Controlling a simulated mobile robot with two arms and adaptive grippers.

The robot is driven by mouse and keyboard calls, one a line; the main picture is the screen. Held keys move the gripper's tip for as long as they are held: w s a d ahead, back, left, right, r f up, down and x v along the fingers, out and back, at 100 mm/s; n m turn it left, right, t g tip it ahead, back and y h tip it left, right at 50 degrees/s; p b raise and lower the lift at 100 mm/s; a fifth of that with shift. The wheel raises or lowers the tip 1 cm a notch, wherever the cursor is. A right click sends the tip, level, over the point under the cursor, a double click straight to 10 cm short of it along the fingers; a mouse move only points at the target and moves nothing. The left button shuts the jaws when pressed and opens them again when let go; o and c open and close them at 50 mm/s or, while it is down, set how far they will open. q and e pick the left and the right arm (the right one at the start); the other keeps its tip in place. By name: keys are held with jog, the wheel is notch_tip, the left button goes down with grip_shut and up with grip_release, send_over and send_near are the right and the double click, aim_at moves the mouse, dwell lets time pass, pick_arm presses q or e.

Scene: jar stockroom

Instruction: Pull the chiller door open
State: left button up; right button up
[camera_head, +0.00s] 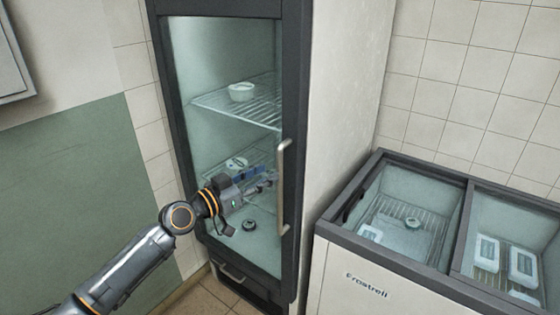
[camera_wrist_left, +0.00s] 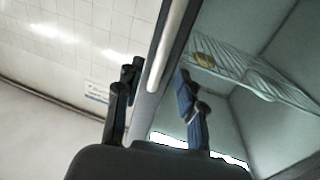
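The chiller is a tall dark-framed cabinet with a glass door (camera_head: 220,60), which looks shut. Its long pale vertical handle (camera_head: 284,188) is on the door's right side. My left gripper (camera_head: 271,179) is in front of the glass, its tips just left of the handle in the head view. In the left wrist view the fingers (camera_wrist_left: 156,84) are spread apart, with the handle (camera_wrist_left: 168,42) showing between them. Neither finger clearly touches the bar, and I cannot tell the remaining depth. My right gripper is not in view.
Behind the glass, wire shelves (camera_head: 238,105) hold a white bowl (camera_head: 241,92) and other small items. A chest freezer (camera_head: 365,278) with glass lids and white tubs stands to the right. A green wall panel (camera_head: 80,190) is at the left.

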pick_arm(q)
jog(key=x, duration=0.6)
jog(key=shift+c, duration=0.2)
grip_shut()
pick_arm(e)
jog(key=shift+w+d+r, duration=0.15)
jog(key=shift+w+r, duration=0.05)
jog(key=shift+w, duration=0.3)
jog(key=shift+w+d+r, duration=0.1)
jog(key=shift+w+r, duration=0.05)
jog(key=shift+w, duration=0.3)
